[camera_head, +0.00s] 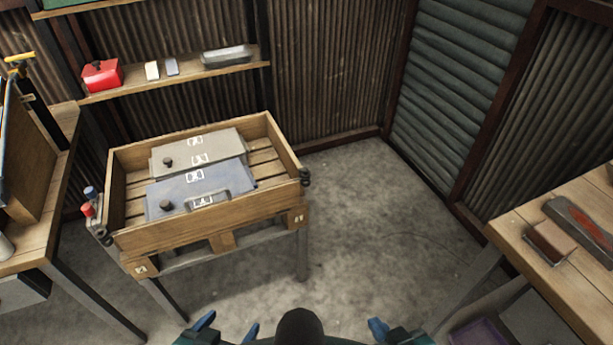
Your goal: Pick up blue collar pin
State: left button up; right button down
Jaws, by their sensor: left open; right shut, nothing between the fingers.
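A small blue-topped pin (91,192), seemingly the blue collar pin, stands at the left outer side of the wooden tray (190,237). A red pin (87,210) stands just in front of it. Both are small in view, so the collar is hard to make out. My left gripper (230,324) is at the bottom edge, its two blue fingers apart, empty. My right gripper (377,325) is also at the bottom edge, further right, shut and empty. Both grippers are well away from the pins, toward the bottom right.
The tray holds a grey plate (222,150) and a blue plate (235,175), each with a dark knob. A wooden bench (50,220) stands close to the pins on the left. A workbench (530,225) is at right. A shelf (170,82) hangs behind. The middle floor is clear.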

aim_at(90, 193)
jog(key=u, duration=1.4)
